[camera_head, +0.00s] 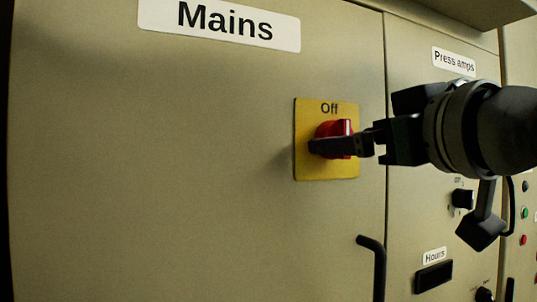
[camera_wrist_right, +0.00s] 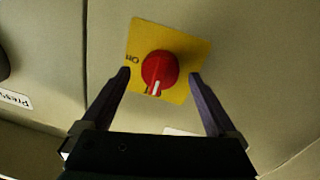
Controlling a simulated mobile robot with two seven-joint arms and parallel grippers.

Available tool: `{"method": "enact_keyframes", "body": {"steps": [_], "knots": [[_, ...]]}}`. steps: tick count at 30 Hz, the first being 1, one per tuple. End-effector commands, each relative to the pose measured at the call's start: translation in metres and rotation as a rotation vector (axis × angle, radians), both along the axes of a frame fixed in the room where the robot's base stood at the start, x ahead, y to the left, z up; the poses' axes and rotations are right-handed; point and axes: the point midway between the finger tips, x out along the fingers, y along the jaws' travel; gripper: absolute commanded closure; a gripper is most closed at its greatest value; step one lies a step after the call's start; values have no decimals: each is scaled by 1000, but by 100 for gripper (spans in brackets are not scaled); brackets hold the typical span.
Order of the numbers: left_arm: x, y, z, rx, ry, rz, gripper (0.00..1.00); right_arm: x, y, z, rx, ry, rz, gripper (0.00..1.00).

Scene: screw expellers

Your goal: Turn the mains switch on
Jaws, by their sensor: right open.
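The mains switch is a red rotary knob (camera_head: 343,128) on a yellow plate (camera_head: 308,168), under a white "Mains" label (camera_head: 225,22) on the beige cabinet door. "Off" is printed at the plate's top in the head view. My right gripper (camera_head: 318,146) reaches in from the right, its fingers in front of the knob and partly hiding it. In the right wrist view, the red knob (camera_wrist_right: 157,68) with its white mark lies between the spread fingertips of my right gripper (camera_wrist_right: 160,75). The fingers stand apart from it on both sides. My left gripper is not in view.
A black door handle (camera_head: 379,262) is below right of the plate. The right-hand panel has a "Press amps" label (camera_head: 454,61), a black switch (camera_head: 462,198) and an "Hours" meter (camera_head: 433,277). The door left of the switch is bare.

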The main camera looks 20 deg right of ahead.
Motion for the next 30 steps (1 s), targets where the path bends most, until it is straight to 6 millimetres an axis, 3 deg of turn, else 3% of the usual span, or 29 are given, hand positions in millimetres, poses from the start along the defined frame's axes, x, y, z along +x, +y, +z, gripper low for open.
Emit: {"method": "enact_keyframes", "body": {"steps": [12, 30], "knots": [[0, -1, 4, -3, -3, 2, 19, 9, 0, 0, 0, 0, 1, 6], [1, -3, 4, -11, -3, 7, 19, 9, 0, 0, 0, -1, 1, 74]]}}
